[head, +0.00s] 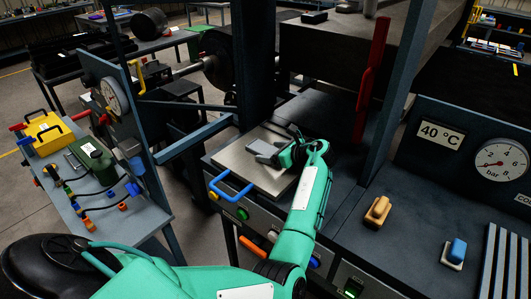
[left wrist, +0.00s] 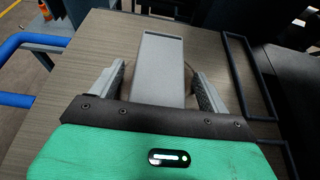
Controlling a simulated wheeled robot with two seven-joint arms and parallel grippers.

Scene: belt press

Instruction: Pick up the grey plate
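The grey plate (left wrist: 161,70) is a flat light-grey rectangle with a darker slot near its far end. It lies on a brushed-metal surface (left wrist: 98,45). In the head view the grey plate (head: 264,147) shows small at the tip of my left gripper (head: 272,150). In the left wrist view my left gripper (left wrist: 159,88) is open, with one finger on each side of the plate and a gap between each finger and its edge. The plate's near end is hidden behind the gripper body. My right gripper is not in view.
A blue handle (head: 231,188) sticks out at the surface's front left edge. A dark handle frame (left wrist: 250,75) lies to the right in the left wrist view. A red lever (head: 371,80) and a blue post stand behind. A gauge panel (head: 500,158) is at the right.

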